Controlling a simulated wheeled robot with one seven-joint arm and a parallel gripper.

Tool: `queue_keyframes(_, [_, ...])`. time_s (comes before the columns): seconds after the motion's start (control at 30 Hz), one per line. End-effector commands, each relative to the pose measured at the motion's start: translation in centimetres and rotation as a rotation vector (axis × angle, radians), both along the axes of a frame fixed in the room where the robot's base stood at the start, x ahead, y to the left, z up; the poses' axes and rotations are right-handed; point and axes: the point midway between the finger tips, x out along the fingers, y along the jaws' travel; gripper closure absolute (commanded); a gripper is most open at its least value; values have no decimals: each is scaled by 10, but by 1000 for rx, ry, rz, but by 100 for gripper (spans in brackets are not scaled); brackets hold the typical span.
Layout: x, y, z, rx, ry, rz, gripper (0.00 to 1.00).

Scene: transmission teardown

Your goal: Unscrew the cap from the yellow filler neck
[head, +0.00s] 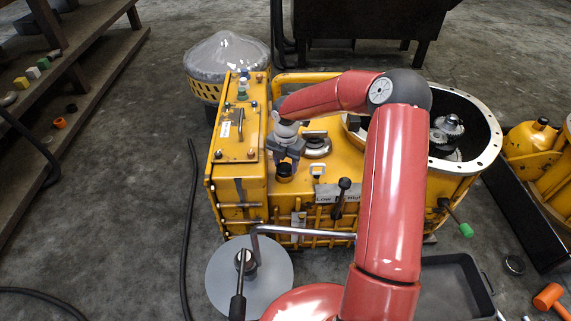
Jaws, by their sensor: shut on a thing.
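My gripper (285,157) points down over the top of the yellow transmission housing (330,184), left of its middle. It is shut on a small black cap (285,169) directly below the fingers. The cap sits at the yellow filler neck (284,179), of which only a little shows beneath it. The fingers hide the cap's upper part, and I cannot tell whether any thread is still engaged. My red arm crosses the right half of the housing.
A grey round lid (317,146) lies just right of the gripper, and a black-knobbed lever (343,186) stands nearer. A raised yellow box (236,150) with fittings stands left. A grey disc (225,285) and a black tray (455,285) lie in front.

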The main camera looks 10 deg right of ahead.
Motion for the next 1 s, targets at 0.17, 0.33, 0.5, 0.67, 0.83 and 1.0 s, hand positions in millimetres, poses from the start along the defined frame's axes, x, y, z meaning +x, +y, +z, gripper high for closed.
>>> queue_keyframes(0.17, [-8, 8, -2, -4, 22, 230, 100])
queue_keyframes(0.33, [-8, 10, -2, -2, 22, 262, 100])
queue_keyframes(0.5, [-8, 11, -1, 1, 22, 260, 46])
queue_keyframes(0.67, [-8, 11, -2, 4, 21, 257, 30])
queue_keyframes(0.83, [-8, 12, -2, 6, 20, 256, 28])
queue_keyframes(1.0, [-7, 12, -2, 7, 18, 255, 9])
